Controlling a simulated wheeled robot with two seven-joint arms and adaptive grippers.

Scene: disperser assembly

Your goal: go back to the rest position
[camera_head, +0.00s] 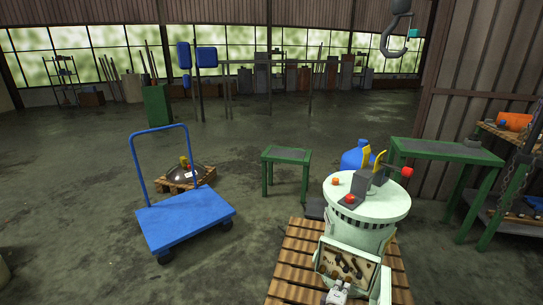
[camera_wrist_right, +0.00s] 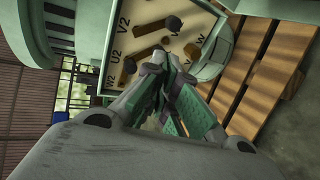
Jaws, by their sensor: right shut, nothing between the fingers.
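My right gripper (camera_head: 338,292) shows at the bottom edge of the head view, just in front of the open terminal box (camera_head: 346,264) on the pale green machine (camera_head: 364,200). In the right wrist view my right gripper (camera_wrist_right: 163,68) is shut, with its fingertips together and nothing between them. The fingertips overlap the lower part of the terminal box (camera_wrist_right: 118,30) in that view; I cannot tell whether they touch it. The box has brass strips and dark posts beside letters such as V2 and U2. My left gripper is not in view.
The machine stands on a wooden pallet (camera_head: 290,262). A blue cart (camera_head: 186,217) stands to the left, with a small green table (camera_head: 286,155) behind. A green workbench (camera_head: 445,151) and a shelf (camera_head: 492,130) are at the right. The floor between cart and pallet is clear.

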